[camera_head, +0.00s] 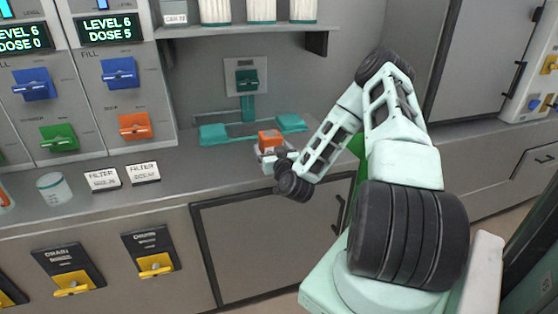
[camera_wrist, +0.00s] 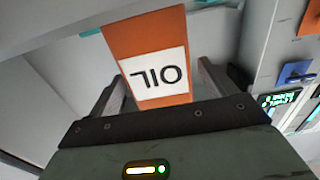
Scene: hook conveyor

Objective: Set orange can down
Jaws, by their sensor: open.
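The orange can (camera_head: 269,137) is at the counter, in front of the teal wall fixture in the head view. In the wrist view the orange can (camera_wrist: 150,45) shows a white label reading OIL, upside down in that picture. My gripper (camera_wrist: 157,85) is open, with one finger on each side of the can. A gap shows between the can and the right finger. In the head view my gripper (camera_head: 270,158) is at the can's near side and hides its lower part, so I cannot see exactly how its base meets the counter.
A shelf (camera_head: 240,33) with white cylinders hangs above.

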